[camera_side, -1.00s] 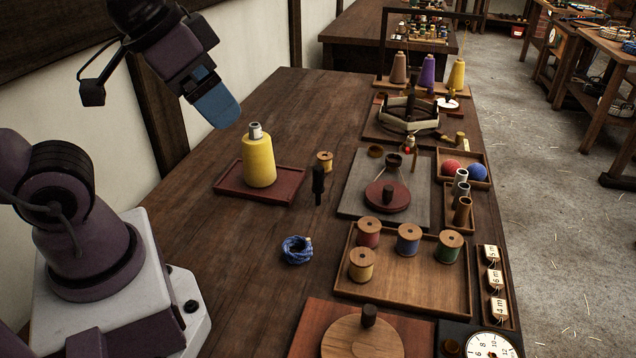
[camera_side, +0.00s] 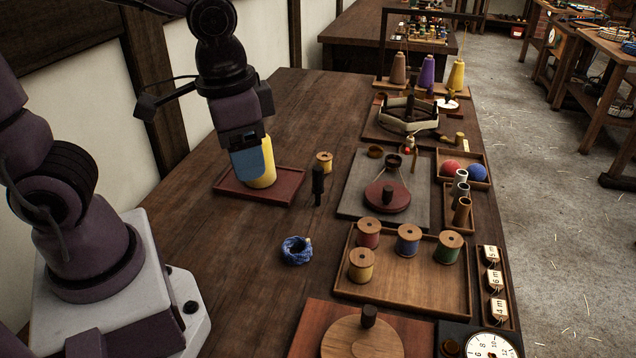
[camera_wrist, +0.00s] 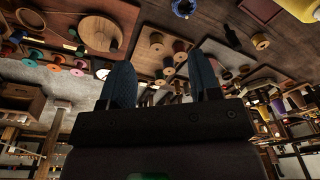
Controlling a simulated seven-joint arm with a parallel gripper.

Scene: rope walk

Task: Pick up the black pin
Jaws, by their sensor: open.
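The black pin (camera_side: 317,182) stands upright on the bare wood of the bench in the side view, between the red tray and the grey board. In the wrist view a dark upright shape, likely the same black pin (camera_wrist: 232,37), shows to the right of my fingers. My gripper (camera_side: 250,175), with blue fingers, hangs to the left of the pin and higher, overlapping the yellow cone in the picture. In the wrist view my gripper's two fingers (camera_wrist: 160,68) are spread apart with nothing between them.
The yellow cone (camera_side: 267,165) stands on the red tray (camera_side: 284,194), left of the pin. A small wooden spool (camera_side: 324,160) is close behind the pin. The blue coil (camera_side: 296,251) lies in front. The grey board (camera_side: 352,198) is to the right. The bench's front left is clear.

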